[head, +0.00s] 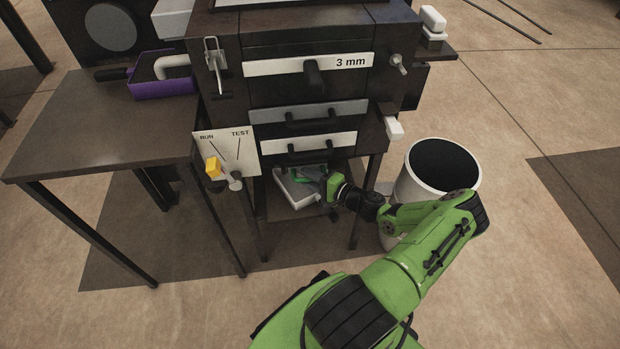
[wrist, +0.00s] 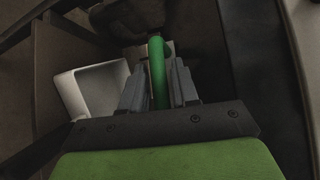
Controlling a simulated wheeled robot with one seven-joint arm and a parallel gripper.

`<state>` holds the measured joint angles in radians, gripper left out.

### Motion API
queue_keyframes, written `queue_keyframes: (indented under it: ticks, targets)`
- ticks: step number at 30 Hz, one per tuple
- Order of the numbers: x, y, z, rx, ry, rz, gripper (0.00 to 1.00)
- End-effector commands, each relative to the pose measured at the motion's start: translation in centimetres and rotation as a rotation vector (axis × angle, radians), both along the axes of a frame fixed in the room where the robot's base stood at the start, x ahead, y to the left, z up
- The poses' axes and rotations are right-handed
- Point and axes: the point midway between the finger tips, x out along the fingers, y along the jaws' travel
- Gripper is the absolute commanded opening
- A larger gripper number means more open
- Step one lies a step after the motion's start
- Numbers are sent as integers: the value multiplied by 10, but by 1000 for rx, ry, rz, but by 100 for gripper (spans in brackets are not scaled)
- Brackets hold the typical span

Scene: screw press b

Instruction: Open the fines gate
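A green bar handle (wrist: 157,70) under the machine looks like the handle of the fines gate; the gate itself is mostly hidden. In the head view a bit of green (head: 308,179) shows by my gripper (head: 322,186), below the drawers. In the wrist view the handle runs between the two grey fingers of my gripper (wrist: 159,88). The fingers lie close along both sides of it and appear shut on it. A white tray (head: 297,194) sits beside and below my gripper, and also shows left of the fingers in the wrist view (wrist: 75,95).
The machine has a 3 mm drawer (head: 290,67) and more handled drawers below. A RUN/TEST plate (head: 228,152) with a yellow-tipped lever (head: 212,167) stands left. A white bin (head: 405,185) stands right, close to my arm. Machine legs flank the tray.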

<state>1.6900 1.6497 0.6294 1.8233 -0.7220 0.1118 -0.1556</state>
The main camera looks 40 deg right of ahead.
Motion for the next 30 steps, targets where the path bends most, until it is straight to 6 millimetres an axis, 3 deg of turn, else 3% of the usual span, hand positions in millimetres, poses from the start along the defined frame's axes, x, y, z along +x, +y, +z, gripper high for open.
queue_keyframes:
  ticks: [1,6,15,24,30]
  targets:
    - [0,0,0,0,0,0,22]
    - [0,0,0,0,0,0,0]
    - [-4,2,0,1,2,1,0]
    - [-59,40,0,5,8,2,0]
    - [-80,54,0,2,4,1,0]
